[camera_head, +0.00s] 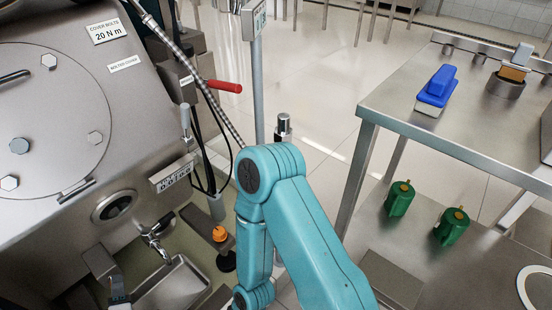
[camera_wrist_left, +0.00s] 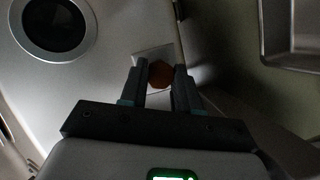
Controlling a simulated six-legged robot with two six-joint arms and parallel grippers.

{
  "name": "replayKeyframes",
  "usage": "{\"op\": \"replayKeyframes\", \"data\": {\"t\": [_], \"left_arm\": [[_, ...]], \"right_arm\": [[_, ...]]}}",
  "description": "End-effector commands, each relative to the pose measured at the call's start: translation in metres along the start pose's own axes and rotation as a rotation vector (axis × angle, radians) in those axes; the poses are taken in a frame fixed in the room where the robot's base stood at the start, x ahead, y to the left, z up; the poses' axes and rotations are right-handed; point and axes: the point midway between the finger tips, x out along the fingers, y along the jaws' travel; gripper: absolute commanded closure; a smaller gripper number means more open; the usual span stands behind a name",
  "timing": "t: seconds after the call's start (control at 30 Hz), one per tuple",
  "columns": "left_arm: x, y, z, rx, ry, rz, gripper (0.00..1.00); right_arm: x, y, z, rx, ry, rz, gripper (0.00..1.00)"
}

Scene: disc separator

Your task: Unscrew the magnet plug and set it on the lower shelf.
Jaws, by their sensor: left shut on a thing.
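The magnet plug appears as a brown-orange hexagonal head (camera_wrist_left: 160,75) in the left wrist view, at a pale square plate on the grey machine face. My left gripper (camera_wrist_left: 160,70) has one finger on each side of it and is shut on it. In the head view the left gripper (camera_head: 116,280) is small and dark at the lower left, below the round sight glass; the plug cannot be made out there. The lower shelf (camera_head: 408,240) is under the steel table at the right and carries two green objects (camera_head: 399,198) (camera_head: 451,226). My right gripper is not in view.
A metal tray (camera_head: 178,287) and a small tap (camera_head: 154,238) are close beside the left gripper. The steel table top (camera_head: 400,100) holds a blue-topped block (camera_head: 437,86). My teal arm fills the lower middle. Open floor lies between machine and table.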

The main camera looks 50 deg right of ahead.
Motion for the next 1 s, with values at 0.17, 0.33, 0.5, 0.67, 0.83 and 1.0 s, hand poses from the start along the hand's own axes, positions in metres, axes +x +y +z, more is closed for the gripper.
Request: {"op": "replayKeyframes", "data": {"t": [0.17, 0.33, 0.5, 0.67, 0.83, 1.0], "left_arm": [[0.0015, 0.0042, -0.0015, -0.028, 0.003, 0.023, 1.00], [0.0016, 0.0031, -0.0019, -0.055, 0.004, 0.035, 1.00], [0.0013, 0.0018, -0.0016, -0.244, 0.004, 0.115, 1.00], [0.0015, 0.0028, -0.0029, -0.286, 0.006, 0.134, 1.00], [0.0016, 0.0024, -0.0034, -0.295, 0.008, 0.137, 1.00], [0.0011, 0.0006, -0.0027, -0.480, 0.009, 0.215, 1.00]], "right_arm": [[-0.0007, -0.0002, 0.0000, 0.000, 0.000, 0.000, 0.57], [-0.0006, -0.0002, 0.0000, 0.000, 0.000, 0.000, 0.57], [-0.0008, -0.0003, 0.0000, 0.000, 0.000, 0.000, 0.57], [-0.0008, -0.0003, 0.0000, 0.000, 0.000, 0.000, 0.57], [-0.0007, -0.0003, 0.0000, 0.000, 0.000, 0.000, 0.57], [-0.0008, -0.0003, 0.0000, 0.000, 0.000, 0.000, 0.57]]}}
